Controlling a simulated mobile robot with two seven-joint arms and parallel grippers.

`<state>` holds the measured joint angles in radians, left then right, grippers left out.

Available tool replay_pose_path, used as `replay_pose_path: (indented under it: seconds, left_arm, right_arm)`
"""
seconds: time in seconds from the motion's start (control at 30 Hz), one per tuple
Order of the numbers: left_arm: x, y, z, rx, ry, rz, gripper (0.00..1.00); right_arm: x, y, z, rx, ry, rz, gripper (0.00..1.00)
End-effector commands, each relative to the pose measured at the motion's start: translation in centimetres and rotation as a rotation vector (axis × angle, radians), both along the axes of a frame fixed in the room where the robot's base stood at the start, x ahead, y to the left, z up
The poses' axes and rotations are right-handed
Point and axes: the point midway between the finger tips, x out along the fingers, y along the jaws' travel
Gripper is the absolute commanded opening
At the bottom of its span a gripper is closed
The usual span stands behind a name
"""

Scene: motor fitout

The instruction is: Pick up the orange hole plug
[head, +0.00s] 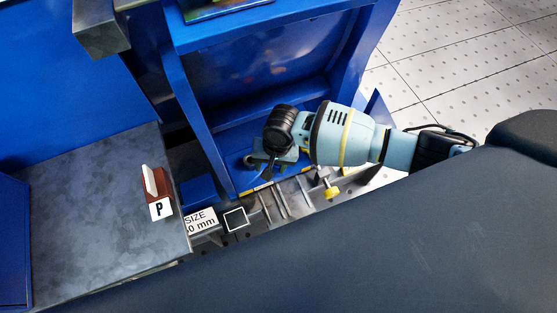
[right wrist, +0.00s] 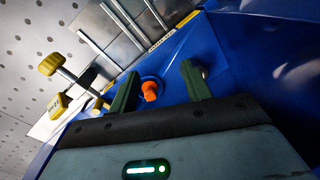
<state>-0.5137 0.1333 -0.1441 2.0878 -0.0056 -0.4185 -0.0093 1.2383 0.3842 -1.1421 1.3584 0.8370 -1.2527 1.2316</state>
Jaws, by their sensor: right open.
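In the head view my right gripper (head: 270,163) reaches down into the blue frame, and the plug is hidden there. My left gripper is not in view.
A blue frame (head: 184,98) has upright walls around my right gripper. A yellow knob (head: 331,192) and grey slotted fixtures (head: 271,207) lie along its near edge. Yellow-ended rods (right wrist: 50,64) stand left of the gripper. A grey bench (head: 90,200) carries a "P" block (head: 160,208).

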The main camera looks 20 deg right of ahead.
Motion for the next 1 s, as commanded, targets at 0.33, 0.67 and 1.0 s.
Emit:
replay_pose_path:
  seconds: [0.33,0.67,1.0]
  left_arm:
    - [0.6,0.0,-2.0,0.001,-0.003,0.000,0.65]
    - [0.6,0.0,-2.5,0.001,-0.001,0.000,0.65]
    - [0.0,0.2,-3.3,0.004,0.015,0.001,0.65]
  right_arm:
    - [5.3,-4.8,1.4,-0.155,0.029,-0.156,0.49]
    - [5.4,-5.0,0.5,-0.161,0.030,-0.162,0.49]
    - [5.4,-4.9,-1.4,-0.158,0.028,-0.160,0.49]
